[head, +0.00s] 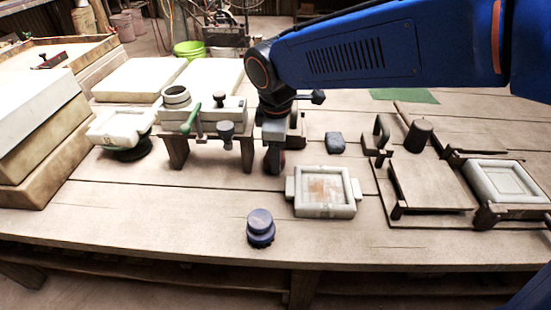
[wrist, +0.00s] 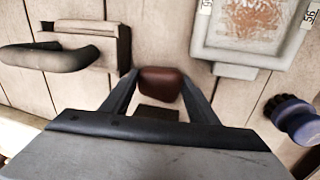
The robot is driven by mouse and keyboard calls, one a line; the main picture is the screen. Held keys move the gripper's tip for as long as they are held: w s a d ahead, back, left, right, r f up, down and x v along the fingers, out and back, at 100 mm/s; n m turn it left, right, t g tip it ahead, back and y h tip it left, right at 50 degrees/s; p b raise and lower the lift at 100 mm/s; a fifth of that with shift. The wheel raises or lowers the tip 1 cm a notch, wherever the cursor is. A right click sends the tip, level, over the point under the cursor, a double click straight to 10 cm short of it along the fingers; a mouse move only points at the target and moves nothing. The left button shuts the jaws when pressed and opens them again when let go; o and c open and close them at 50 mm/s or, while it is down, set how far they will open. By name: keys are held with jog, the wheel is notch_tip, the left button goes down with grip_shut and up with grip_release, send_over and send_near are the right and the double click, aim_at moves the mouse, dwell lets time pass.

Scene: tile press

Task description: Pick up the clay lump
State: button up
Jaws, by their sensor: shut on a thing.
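The clay lump (wrist: 160,84) is a reddish-brown, rounded block in the wrist view. It sits between the two fingertips of my gripper (wrist: 160,88), which is shut on it. In the head view my gripper (head: 274,162) points down at the middle of the table, just right of a small bench. There the fingers mostly hide the lump. I cannot tell whether the lump touches the tabletop.
A pale square mould (head: 350,208) lies right of my gripper, with a blue round stamp (head: 260,228) nearer the front edge. A blue-grey block (head: 335,143) and a wooden press board (head: 430,185) stand to the right. A dark handle (wrist: 50,57) is close by.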

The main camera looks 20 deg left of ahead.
jog(key=shift+r, duration=0.1)
notch_tip(320, 180, up, 10)
dwell(0.4)
jog(key=shift+s, duration=0.15)
